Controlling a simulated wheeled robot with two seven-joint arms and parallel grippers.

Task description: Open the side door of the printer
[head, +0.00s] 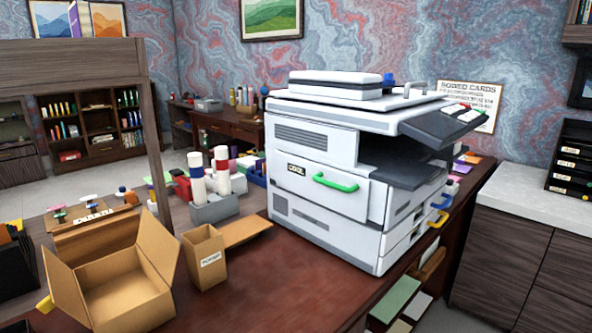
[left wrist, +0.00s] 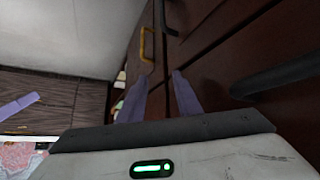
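The white printer (head: 320,135) stands on the desk in the head view. Its side door (head: 295,178) is a white panel on the left-facing side, with a green handle (head: 335,182). The door looks closed, flush with the body. No gripper shows in the head view. In the left wrist view, my left gripper (left wrist: 159,82) has its two purple fingers apart with nothing between them, beside dark wooden fronts. A purple piece (left wrist: 20,105) at the left edge of that view has the colour of my fingers; it may be my right gripper, its state unclear.
Open cardboard boxes (head: 125,288) and a grey holder with bottles (head: 215,208) stand left of the printer. The desk front (head: 290,285) is bare. A dark handle (left wrist: 280,75) lies right of my left fingers.

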